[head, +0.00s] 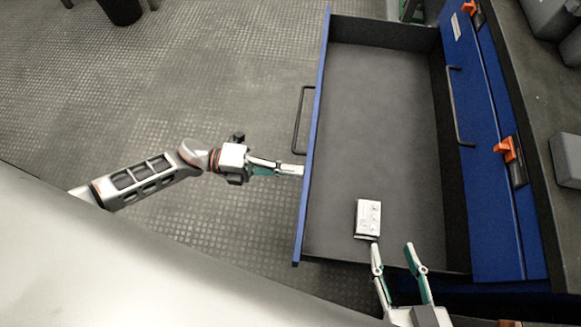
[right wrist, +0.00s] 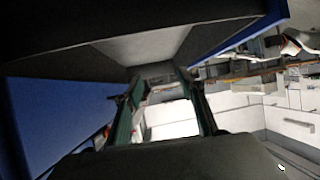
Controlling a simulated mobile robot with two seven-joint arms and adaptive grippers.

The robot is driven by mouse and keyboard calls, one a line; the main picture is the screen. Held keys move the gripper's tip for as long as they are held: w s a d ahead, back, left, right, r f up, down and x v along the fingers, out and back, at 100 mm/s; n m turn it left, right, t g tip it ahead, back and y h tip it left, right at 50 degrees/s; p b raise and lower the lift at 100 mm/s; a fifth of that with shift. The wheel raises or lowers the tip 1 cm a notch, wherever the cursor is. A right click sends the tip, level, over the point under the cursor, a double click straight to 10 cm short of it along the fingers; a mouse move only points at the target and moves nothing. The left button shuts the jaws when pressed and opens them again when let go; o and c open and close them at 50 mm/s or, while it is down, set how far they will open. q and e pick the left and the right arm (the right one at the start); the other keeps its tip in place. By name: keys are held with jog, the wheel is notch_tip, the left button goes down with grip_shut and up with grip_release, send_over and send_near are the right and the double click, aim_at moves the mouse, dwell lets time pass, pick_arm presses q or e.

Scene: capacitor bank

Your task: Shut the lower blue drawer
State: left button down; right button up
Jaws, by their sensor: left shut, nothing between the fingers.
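The lower blue drawer (head: 316,130) is pulled far out, with its blue front to the left and its dark grey tray bare apart from one item. A black bar handle (head: 303,120) sits on the outside of the front. My left gripper (head: 301,171) is shut and empty; its tips are at the outer face of the front, below the handle in the picture. Whether they touch it I cannot tell. My right gripper (head: 393,245) is open and empty at the drawer's near end; its spread fingers also show in the right wrist view (right wrist: 160,84).
A small white box (head: 368,218) lies in the drawer, close to my right gripper's tips. The blue cabinet (head: 505,215) with a second handle (head: 453,105) and orange latches (head: 505,150) stands at right. Grey blocks (head: 567,160) sit on its top. Open floor (head: 200,80) lies left.

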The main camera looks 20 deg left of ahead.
jog(key=shift+s+a+f+b, duration=0.2)
jog(key=shift+f+b, duration=0.05)
jog(key=shift+b, duration=0.2)
pick_arm(q)
jog(key=w+d+b, duration=0.1)
jog(key=w+d, duration=0.2)
jog(key=d, duration=1.3)
jog(key=w+d+b, duration=0.1)
jog(key=w+d, duration=0.2)
jog(key=d, duration=1.4)
jog(key=shift+w+d, duration=0.15)
jog(key=shift+w, duration=0.25)
pick_arm(e)
jog(key=shift+w+a+r+m+t+y, duration=0.2)
jog(key=shift+a+r+m, duration=0.1)
jog(key=shift+a+m, duration=0.25)
jog(key=shift+w+a+r+m+t+y, duration=0.1)
jog(key=shift+a+r+m+y, duration=0.15)
jog(key=shift+a+m, duration=0.3)
jog(key=shift+a, duration=0.1)
